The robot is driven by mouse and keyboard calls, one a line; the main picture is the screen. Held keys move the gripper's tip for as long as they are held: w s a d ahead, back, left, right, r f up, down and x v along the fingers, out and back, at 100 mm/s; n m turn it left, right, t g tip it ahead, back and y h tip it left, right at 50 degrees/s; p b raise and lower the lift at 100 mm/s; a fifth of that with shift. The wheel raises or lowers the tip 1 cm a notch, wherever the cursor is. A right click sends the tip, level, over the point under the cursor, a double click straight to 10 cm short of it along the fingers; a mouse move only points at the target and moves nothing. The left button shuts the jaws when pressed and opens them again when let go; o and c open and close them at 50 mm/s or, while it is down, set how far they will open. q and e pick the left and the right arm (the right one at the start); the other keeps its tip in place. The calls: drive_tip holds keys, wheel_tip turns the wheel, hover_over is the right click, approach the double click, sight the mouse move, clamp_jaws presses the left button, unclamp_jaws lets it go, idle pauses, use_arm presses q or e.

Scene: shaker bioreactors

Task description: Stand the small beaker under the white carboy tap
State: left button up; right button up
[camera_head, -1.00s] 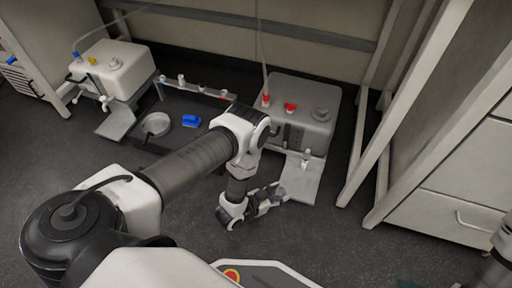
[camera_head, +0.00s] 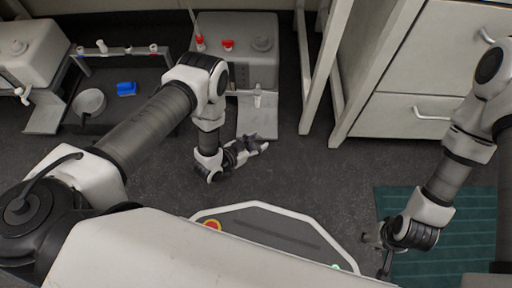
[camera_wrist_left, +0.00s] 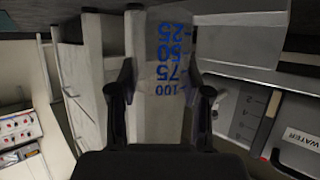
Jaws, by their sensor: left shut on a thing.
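A clear small beaker with blue graduation marks (camera_wrist_left: 174,60) fills the middle of the left wrist view. My left gripper (camera_head: 258,146) is shut on it, with one dark finger on each side. In the head view the beaker is hard to make out. The gripper is low, in front of the grey carboy's plate. The white carboy (camera_head: 32,52) stands at the far left of the head view, cut by the edge, with its white tap (camera_head: 22,94) above a grey plate. My right gripper (camera_head: 380,254) is at lower right; its finger opening is unclear.
A grey carboy (camera_head: 252,62) with red caps stands behind my left gripper, above a light plate (camera_head: 258,122). Between the carboys are a rack (camera_head: 118,51), a round dish (camera_head: 90,103) and a blue item (camera_head: 126,88). A drawer cabinet (camera_head: 400,115) stands right. A green mat (camera_head: 440,260) lies lower right.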

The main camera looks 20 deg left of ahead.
use_arm(q)
drive_tip(key=w+b, duration=0.1)
drive_tip(key=w, duration=0.1)
drive_tip(key=w+a+b, duration=0.1)
drive_tip(key=w, duration=0.1)
drive_tip(key=w+a+b, duration=0.1)
drive_tip(key=w, duration=0.2)
drive_tip(key=shift+w+b, duration=0.1)
drive_tip(key=shift+b, duration=0.25)
drive_tip(key=shift+w+a+f+b, duration=0.1)
drive_tip(key=shift+w+a+b, duration=0.15)
drive_tip(key=shift+w+b, duration=0.4)
drive_tip(key=shift+w+a+b, duration=0.25)
drive_tip(key=shift+w+b, duration=0.15)
drive_tip(key=shift+w, duration=0.6)
drive_tip(key=shift+w+a+f+b, duration=0.1)
drive_tip(key=shift+w+a+b, duration=0.15)
drive_tip(key=shift+w+b, duration=0.4)
drive_tip(key=shift+w+f, duration=0.1)
drive_tip(key=shift+f, duration=0.15)
drive_tip(key=o, duration=1)
